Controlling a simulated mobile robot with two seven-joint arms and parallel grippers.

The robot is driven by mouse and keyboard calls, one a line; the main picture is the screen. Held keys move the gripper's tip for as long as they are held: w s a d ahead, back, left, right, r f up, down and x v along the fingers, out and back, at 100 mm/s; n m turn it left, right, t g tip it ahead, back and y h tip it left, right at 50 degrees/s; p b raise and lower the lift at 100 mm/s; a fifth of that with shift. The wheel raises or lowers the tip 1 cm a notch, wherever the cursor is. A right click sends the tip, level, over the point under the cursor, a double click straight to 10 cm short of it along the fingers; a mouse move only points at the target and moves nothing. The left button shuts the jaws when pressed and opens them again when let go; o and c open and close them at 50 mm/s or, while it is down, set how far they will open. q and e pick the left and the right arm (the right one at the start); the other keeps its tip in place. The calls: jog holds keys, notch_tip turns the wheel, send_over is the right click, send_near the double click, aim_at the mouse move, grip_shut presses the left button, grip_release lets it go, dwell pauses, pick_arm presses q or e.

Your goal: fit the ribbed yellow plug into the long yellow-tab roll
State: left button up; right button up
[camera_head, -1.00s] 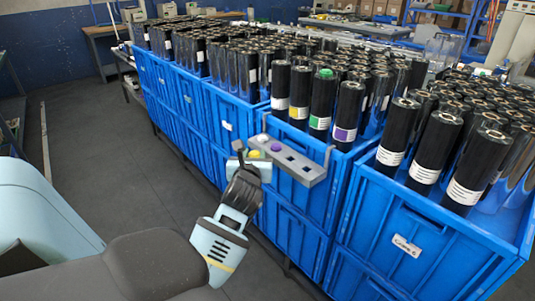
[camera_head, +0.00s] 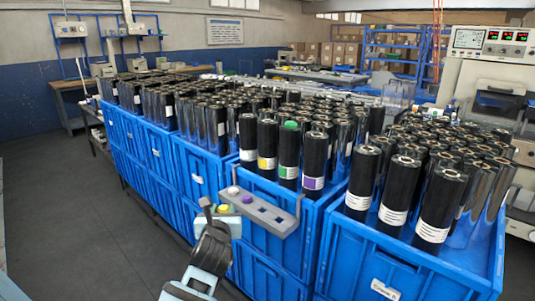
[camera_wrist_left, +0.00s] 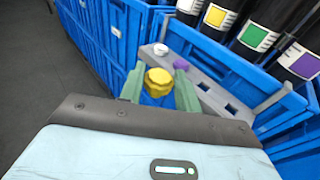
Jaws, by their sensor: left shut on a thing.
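The ribbed yellow plug (camera_wrist_left: 158,82) is between the green fingers of my left gripper (camera_wrist_left: 160,92) in the left wrist view. In the head view the plug (camera_head: 224,208) shows at the tip of my left gripper (camera_head: 227,217), beside the left part of the grey rack (camera_head: 272,217). Whether the plug is clear of the rack is hard to tell. The yellow-tab roll (camera_head: 267,142) is black and upright in the blue crate behind the rack. Its yellow label shows in the left wrist view (camera_wrist_left: 215,16). My right gripper is in neither view.
A white plug (camera_head: 233,190) and a purple plug (camera_head: 247,199) sit on the rack. Adjacent rolls have white, green (camera_head: 289,150) and purple (camera_head: 314,160) labels; the green one bears a green plug. Blue crates (camera_head: 395,270) packed with rolls stand right. The floor left is clear.

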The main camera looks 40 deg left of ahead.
pick_arm(q)
jog(key=shift+d, duration=0.1)
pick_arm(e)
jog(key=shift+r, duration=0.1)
